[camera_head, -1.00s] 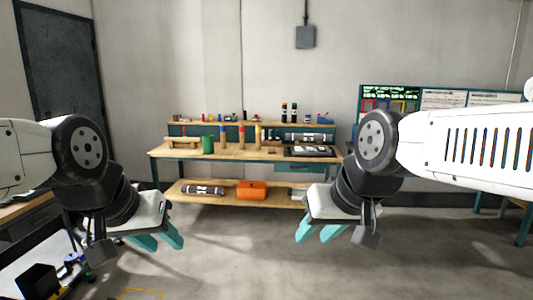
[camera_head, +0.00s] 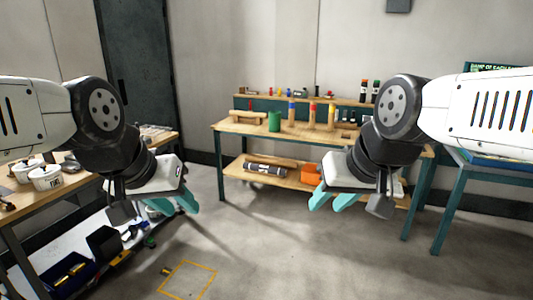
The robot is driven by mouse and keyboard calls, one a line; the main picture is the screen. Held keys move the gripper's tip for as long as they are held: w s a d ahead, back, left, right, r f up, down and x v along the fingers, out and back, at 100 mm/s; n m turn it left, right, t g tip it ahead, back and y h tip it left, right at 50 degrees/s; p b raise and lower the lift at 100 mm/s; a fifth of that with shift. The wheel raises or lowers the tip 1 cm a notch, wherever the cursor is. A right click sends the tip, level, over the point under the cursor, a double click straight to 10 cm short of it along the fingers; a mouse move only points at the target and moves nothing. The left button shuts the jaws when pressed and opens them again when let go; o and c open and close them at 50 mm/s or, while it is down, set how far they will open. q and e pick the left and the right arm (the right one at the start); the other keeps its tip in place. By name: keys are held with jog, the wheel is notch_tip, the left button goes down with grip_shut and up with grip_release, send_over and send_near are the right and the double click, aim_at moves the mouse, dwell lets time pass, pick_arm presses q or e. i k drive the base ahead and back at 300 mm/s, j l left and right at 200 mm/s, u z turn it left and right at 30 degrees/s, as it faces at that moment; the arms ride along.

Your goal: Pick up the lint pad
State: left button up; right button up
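I cannot make out a lint pad for certain in this view. A grey roll with dark bands (camera_head: 265,168) lies on the lower shelf (camera_head: 240,173) of the workbench at the back. My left gripper (camera_head: 180,205) is at centre left, over the floor and right of the left table, with its teal fingers apart and empty. My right gripper (camera_head: 331,201) is right of centre, in front of the bench, with its teal fingers apart and empty. My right arm hides part of the bench and its shelf.
The workbench top (camera_head: 245,127) holds a green cylinder (camera_head: 274,121) and several upright tools. An orange box (camera_head: 311,175) is on its shelf. The left table (camera_head: 70,185) holds white pots (camera_head: 46,177); bins and small items lie below. Floor (camera_head: 260,240) between is clear, with a yellow outline (camera_head: 188,280).

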aim_at(346, 135)
jog(key=i+u, duration=0.15)
jog(key=i, duration=2.15)
jog(key=i+j+z, duration=0.15)
jog(key=i+z, duration=0.25)
jog(key=i, duration=0.15)
jog(key=i+j+z, duration=0.35)
jog(key=i, duration=0.25)
jog(key=i+j+z, duration=1)
jog(key=j+z, duration=0.15)
jog(key=j, duration=0.15)
jog(key=i+j+z, duration=0.25)
jog(key=j+z, duration=0.3)
jog(key=j, duration=0.2)
jog(key=i+l, duration=0.55)
jog(key=l, duration=0.3)
jog(key=i+l, duration=0.3)
jog(key=l, duration=0.1)
